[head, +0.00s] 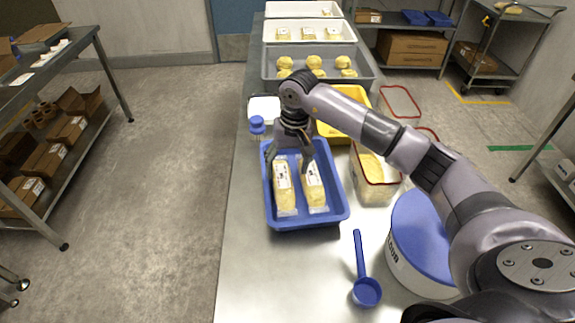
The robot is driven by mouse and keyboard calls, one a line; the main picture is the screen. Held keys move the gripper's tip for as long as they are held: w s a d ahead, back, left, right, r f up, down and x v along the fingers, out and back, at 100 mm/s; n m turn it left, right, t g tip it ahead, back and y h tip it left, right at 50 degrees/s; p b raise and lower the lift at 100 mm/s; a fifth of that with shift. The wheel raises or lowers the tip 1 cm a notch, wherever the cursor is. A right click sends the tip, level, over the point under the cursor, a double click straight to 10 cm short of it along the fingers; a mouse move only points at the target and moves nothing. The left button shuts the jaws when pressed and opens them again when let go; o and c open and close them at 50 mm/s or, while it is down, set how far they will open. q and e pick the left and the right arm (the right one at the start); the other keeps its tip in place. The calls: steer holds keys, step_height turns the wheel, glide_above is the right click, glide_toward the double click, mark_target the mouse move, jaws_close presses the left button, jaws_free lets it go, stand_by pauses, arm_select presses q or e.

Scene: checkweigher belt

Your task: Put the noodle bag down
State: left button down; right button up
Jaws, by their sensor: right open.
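Two noodle bags lie side by side in a blue tray (308,222) on the steel table. The left noodle bag (286,198) and the right noodle bag (315,196) are clear packs with yellow noodles and white labels. My right gripper (289,155) is open above the back of the tray, with its fingers spread around the upper ends of the bags. I cannot tell whether a finger touches a bag. My left gripper is not in view.
A blue scoop (366,290) and a round tub with a blue lid (422,235) stand front right. A red-rimmed clear container (376,185) and a yellow tray (347,98) are right of the blue tray. A grey tray (268,66) with noodle portions is behind.

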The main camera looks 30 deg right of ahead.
steer(key=shift+r, duration=0.1)
steer(key=shift+r+p, duration=0.25)
steer(key=shift+p, duration=0.15)
steer(key=shift+r+p, duration=0.5)
steer(key=shift+p, duration=0.1)
step_height(320, 180, up, 12)
steer(key=d+b, duration=0.1)
steer(key=b, duration=0.2)
steer(key=shift+s+f, duration=0.2)
steer(key=shift+f, duration=0.05)
